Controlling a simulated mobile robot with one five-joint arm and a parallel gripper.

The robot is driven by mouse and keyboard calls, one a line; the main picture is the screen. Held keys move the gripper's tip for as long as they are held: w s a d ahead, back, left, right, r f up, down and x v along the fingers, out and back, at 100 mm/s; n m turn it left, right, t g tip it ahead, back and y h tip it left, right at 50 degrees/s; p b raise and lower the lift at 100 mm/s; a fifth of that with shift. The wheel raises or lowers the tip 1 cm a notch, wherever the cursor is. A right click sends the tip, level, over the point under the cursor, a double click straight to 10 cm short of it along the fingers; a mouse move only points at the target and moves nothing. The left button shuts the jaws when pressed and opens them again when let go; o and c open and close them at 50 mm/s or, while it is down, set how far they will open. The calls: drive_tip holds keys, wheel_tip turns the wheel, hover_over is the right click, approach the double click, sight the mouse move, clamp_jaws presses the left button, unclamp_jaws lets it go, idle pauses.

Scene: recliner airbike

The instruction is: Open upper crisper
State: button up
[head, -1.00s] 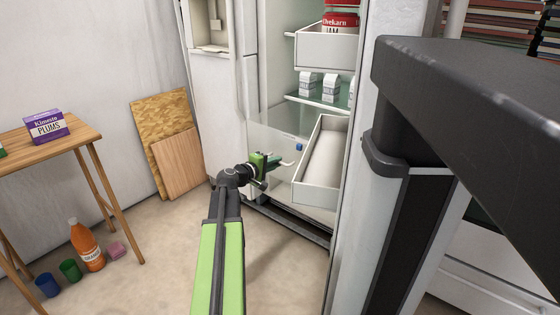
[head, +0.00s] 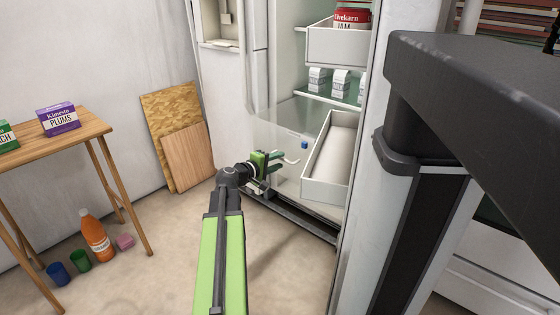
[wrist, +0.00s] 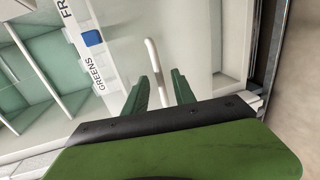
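A clear-fronted crisper (head: 272,132) sits low in the open fridge, with a pale hooked handle (head: 292,159) on its front. A strip marked "GREENS" (wrist: 98,77) with a blue square (wrist: 92,38) runs along the front. My gripper (head: 280,170) is open beside the handle; in the wrist view its two green fingers (wrist: 160,82) are apart with nothing held. I cannot tell whether a finger touches the handle.
A white upper bin (head: 334,48) holds a red jam can (head: 352,17). A dark counter slab (head: 470,85) blocks the near right. A wooden table (head: 75,135) stands left.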

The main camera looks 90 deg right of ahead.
drive_tip(key=p+v, duration=0.1)
drive_tip(key=v, duration=0.9)
drive_tip(key=shift+w+a+p, duration=0.15)
drive_tip(key=shift+a+p, duration=0.05)
drive_tip(key=shift+p, duration=0.2)
